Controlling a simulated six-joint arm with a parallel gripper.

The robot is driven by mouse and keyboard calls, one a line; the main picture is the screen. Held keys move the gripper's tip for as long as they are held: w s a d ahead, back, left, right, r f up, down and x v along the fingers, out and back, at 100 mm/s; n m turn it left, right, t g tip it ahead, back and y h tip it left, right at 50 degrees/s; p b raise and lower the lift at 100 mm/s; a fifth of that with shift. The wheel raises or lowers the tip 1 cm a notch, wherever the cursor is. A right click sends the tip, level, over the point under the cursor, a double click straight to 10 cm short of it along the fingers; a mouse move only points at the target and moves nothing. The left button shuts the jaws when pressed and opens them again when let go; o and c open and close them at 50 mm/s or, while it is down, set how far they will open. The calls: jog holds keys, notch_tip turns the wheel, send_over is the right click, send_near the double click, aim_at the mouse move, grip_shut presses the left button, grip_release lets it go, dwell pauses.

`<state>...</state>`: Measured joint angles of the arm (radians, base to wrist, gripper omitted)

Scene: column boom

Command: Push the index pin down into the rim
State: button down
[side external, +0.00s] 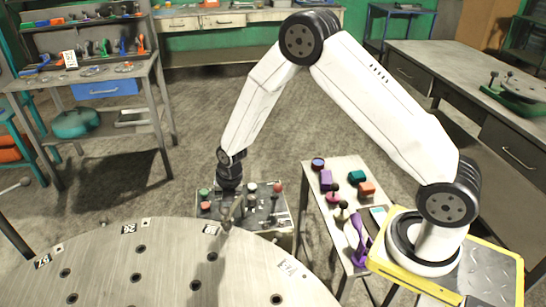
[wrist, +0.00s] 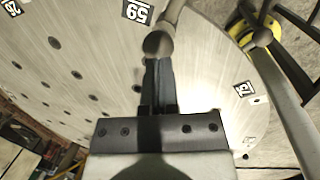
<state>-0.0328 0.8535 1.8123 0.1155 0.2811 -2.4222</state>
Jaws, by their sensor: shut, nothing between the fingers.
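The round plate (side external: 165,262), with dark holes and number tags along its rim, fills the lower left of the side view. It also fills much of the wrist view (wrist: 85,60). A grey-brown pin with a rounded knob (wrist: 157,45) stands at the rim near the "59" tag in the wrist view. My gripper (wrist: 158,64) is shut and empty, its fingertips right at the knob; whether they touch it I cannot tell. In the side view my gripper (side external: 236,203) is small above the rim's far edge, by the pin (side external: 227,221). How deep the pin sits is hidden.
A control box (side external: 265,208) with knobs and levers stands just behind the rim. A small table (side external: 345,172) with coloured parts is to its right. A grey rod (wrist: 285,95) runs along the right of the wrist view. The plate's top is clear.

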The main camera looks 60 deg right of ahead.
notch_tip(320, 180, up, 13)
jog(key=s, duration=0.2)
jog(key=shift+s+d, duration=0.2)
jog(key=shift+d, duration=0.05)
dwell(0.3)
jog(key=shift+r, duration=0.1)
dwell(0.3)
jog(key=s+d+r+m, duration=0.1)
jog(key=s+r+m, duration=0.1)
jog(key=s+m, duration=1.5)
jog(key=m, duration=1)
jog(key=shift+d, duration=0.3)
